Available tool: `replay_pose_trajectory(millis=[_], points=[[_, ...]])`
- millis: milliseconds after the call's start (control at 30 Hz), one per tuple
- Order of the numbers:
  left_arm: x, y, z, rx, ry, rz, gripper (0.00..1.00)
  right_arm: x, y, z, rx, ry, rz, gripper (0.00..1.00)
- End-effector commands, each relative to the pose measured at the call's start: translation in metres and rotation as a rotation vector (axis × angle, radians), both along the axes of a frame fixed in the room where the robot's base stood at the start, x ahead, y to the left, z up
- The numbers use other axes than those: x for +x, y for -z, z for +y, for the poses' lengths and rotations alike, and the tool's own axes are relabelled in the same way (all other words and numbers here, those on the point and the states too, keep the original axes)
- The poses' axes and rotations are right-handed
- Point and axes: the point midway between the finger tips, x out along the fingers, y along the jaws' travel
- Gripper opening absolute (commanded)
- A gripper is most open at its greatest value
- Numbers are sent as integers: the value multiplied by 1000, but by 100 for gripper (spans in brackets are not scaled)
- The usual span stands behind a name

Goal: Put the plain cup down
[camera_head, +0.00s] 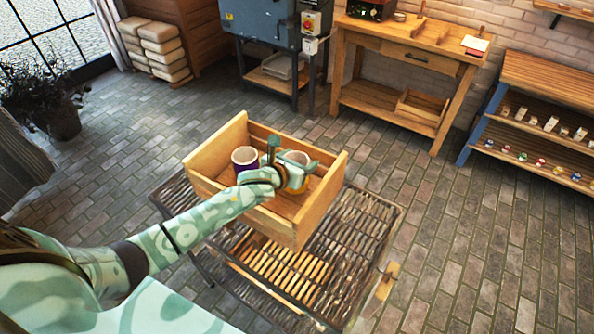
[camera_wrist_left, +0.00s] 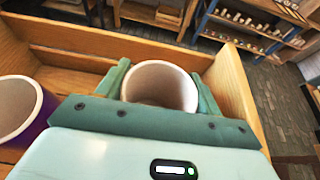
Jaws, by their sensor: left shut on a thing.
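My left gripper (camera_head: 292,171) is shut on the plain cup (camera_head: 297,157) inside the wooden crate (camera_head: 222,144). The wrist view shows the cup (camera_wrist_left: 160,84) upright between the two green fingers, its pale inside facing up. Its outer wall is mostly hidden by the gripper, and I cannot tell whether its base touches the crate floor. A purple cup (camera_head: 245,158) with a pale inside stands in the crate to the left of the held cup, apart from it. It also shows at the left edge of the wrist view (camera_wrist_left: 17,108). My right gripper is not in view.
The crate rests on a dark slatted table (camera_head: 362,217). Bare crate floor shows in front of the cups. A workbench (camera_head: 410,52), a blue-grey machine (camera_head: 265,20) and a shelf with small items (camera_head: 540,125) stand behind, across open brick floor.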

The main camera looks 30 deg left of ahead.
Motion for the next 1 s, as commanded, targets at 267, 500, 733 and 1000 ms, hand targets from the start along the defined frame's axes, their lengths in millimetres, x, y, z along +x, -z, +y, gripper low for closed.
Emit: replay_pose_trajectory(millis=[267,500,733,1000], points=[[0,31,0,-1,0,-1,35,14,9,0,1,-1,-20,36],[0,32,0,1,0,-1,35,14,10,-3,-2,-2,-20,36],[0,33,0,1,0,1,88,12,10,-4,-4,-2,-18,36],[-5,28,1,0,0,1,88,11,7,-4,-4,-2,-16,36]])
